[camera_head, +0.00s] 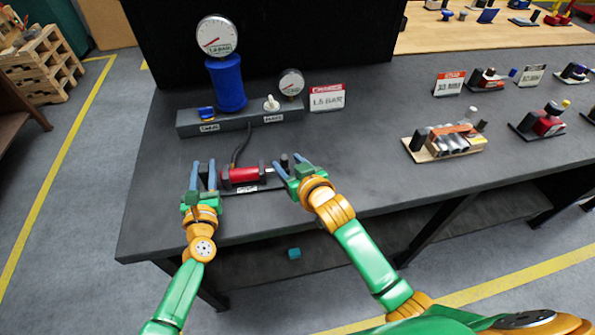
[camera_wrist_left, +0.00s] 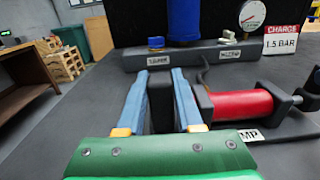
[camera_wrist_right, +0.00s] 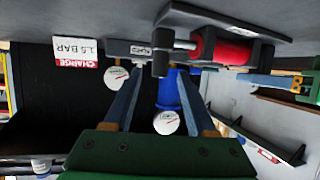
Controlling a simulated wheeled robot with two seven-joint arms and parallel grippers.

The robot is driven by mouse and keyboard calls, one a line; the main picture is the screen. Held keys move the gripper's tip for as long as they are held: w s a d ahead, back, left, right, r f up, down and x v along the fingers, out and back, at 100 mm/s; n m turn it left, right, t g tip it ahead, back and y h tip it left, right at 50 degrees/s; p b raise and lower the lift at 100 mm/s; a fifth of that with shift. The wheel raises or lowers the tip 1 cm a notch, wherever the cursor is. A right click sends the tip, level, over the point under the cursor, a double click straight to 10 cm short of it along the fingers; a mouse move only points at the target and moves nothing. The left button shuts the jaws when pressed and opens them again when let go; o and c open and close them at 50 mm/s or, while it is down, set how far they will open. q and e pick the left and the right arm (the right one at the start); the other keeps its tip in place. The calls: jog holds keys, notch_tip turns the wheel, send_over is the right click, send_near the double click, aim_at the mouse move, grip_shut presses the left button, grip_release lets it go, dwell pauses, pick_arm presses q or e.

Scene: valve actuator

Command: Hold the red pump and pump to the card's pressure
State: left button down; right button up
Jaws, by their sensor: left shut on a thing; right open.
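The red pump (camera_head: 243,175) lies on the dark bench, with a black hose running to the grey valve block (camera_head: 240,117). My left gripper (camera_head: 204,165) is shut on the pump's dark end block (camera_wrist_left: 161,112), seen between its fingers in the left wrist view. My right gripper (camera_head: 287,161) is open at the pump's handle end. The dark handle (camera_wrist_right: 160,62) shows in front of its spread fingers in the right wrist view; contact cannot be told. The charge card (camera_wrist_left: 281,40) reads 1.5 BAR. The large gauge (camera_head: 217,36) and small gauge (camera_head: 291,82) have red needles pointing lower left.
A blue cylinder (camera_head: 228,84) stands on the valve block, beside a blue knob (camera_head: 206,112) and a white knob (camera_head: 271,103). A wooden-based assembly (camera_head: 445,142) and other small devices stand to the right. The bench front edge is close to both grippers.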

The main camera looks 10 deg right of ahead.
jog(key=v, duration=0.8)
jog(key=shift+s, duration=0.4)
jog(key=shift+d+r, duration=0.1)
jog(key=shift+c, duration=1.4)
jog(key=d+f+m, duration=0.1)
jog(key=d+f+m+g, duration=0.1)
jog(key=shift+w+d+f+m, duration=0.15)
jog(key=shift+d+m, duration=0.15)
grip_shut()
jog(key=d+m+g, duration=0.1)
jog(key=d+f+m+y, duration=0.1)
jog(key=m, duration=0.1)
jog(key=shift+d+g, duration=0.2)
jog(key=shift+g, duration=0.2)
jog(key=s+d+r+m+g+y, duration=0.1)
jog(key=d+r+m+y, duration=0.35)
jog(key=m, duration=0.25)
send_near(288, 163)
jog(key=shift+w+a+f+g, duration=0.3)
jog(key=shift+w+a+f, duration=0.35)
jog(key=shift+f, duration=0.25)
jog(key=shift+w+a+h, duration=0.25)
jog(key=shift+w+a, duration=0.6)
jog(key=shift+w, duration=0.1)
jog(key=shift+w+a+n, duration=0.3)
jog(key=shift+w+a, duration=0.1)
jog(key=shift+w, duration=0.05)
